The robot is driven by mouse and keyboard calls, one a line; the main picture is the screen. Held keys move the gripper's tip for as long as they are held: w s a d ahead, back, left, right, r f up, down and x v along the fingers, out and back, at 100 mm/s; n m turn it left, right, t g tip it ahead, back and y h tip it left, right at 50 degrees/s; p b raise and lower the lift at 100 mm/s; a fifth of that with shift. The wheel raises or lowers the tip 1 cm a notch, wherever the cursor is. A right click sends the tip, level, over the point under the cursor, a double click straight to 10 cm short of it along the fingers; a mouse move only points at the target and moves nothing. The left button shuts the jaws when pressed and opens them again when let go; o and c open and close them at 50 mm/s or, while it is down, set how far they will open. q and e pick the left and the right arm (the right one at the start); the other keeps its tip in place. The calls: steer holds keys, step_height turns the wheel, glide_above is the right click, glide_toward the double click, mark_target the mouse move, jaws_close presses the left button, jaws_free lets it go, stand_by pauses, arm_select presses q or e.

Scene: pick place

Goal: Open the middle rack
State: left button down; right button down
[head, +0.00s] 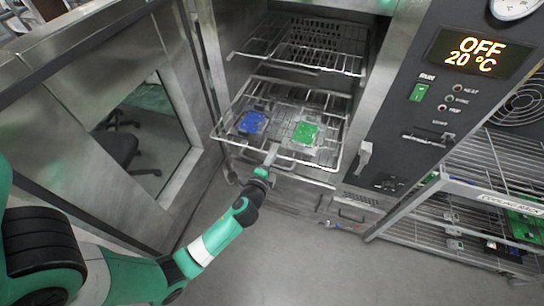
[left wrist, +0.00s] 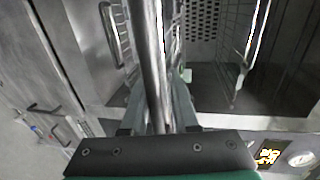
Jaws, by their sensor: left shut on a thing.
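The middle rack (head: 225,122) is a wire shelf in the open oven chamber, sticking out through the front opening. A blue board (head: 252,123) and a green board (head: 305,133) lie on it. My left gripper (head: 271,157) is at the middle of the rack's front edge, shut on its front bar. In the left wrist view the bar (left wrist: 150,55) runs between the two fingers of the left gripper (left wrist: 158,112). My right gripper is in neither view.
An upper wire rack (head: 300,68) sits above the middle one. The oven door (head: 140,190) stands open at the left. The control panel (head: 450,100) reads OFF, 20 °C. A wire shelf cart (head: 450,188) stands at right. Floor (head: 300,250) in front is clear.

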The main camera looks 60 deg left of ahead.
arm_select(q)
steer(key=shift+s+d+f, duration=0.35)
steer(key=shift+s+f, duration=0.15)
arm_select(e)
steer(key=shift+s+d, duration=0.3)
arm_select(q)
steer(key=c, duration=0.9)
jaws_free()
steer(key=shift+o, duration=0.3)
steer(key=shift+d, duration=0.1)
steer(key=shift+r, duration=0.25)
